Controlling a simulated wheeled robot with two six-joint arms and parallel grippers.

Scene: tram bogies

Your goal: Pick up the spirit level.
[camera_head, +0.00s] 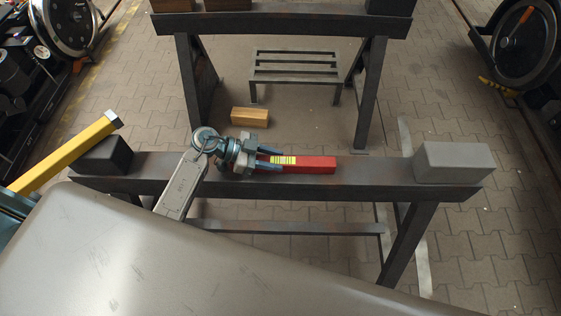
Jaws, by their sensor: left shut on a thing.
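The spirit level is a red bar (315,164) with a yellow, dark-striped patch near its left end. It lies along the dark beam of the near trestle (385,180), roughly level. I cannot tell whether it touches the beam or hangs just above it. My left gripper (273,160) reaches in from the left, and its blue fingers are shut on the level's left end, which is partly hidden between them. My right gripper is not in view.
A grey block (454,162) sits on the beam's right end and a black block (103,156) on its left end. A yellow bar (66,154) slants beside the black block. A wooden block (250,117) lies behind, near a low slatted stand (295,68). Another trestle (280,24) stands farther back.

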